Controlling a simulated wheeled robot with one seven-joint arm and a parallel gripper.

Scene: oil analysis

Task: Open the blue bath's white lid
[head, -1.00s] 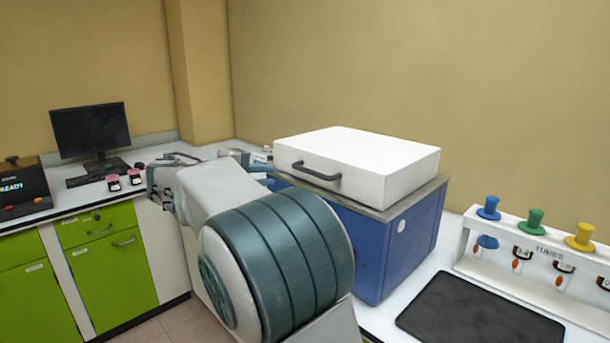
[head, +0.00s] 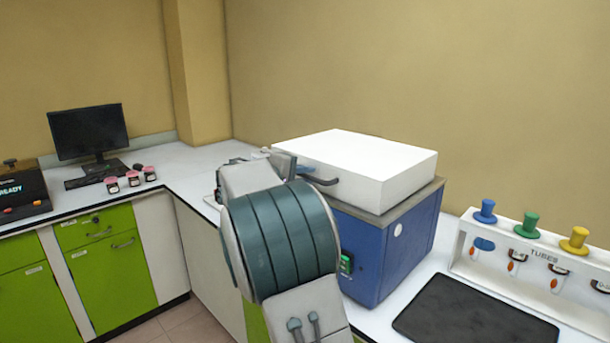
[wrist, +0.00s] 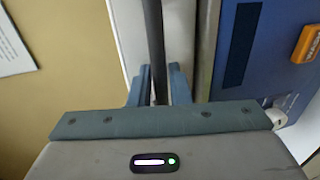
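The blue bath (head: 385,250) stands on the counter with its white lid (head: 365,160) lying flat and closed on top. A dark bar handle (head: 322,181) sticks out from the lid's front side; its left end is hidden behind my gripper (head: 284,164). In the wrist view the handle (wrist: 154,45) runs between the two blue-grey fingers of my gripper (wrist: 159,88). The fingers sit close on both sides of the bar and look shut on it. The bath's blue front (wrist: 235,50) lies to the right there.
A white tube rack (head: 540,258) with coloured knobs and a dark mat (head: 475,318) are right of the bath. Several small red-capped jars (head: 132,178) and a monitor (head: 90,132) stand on the left counter. Wall space above the lid is clear.

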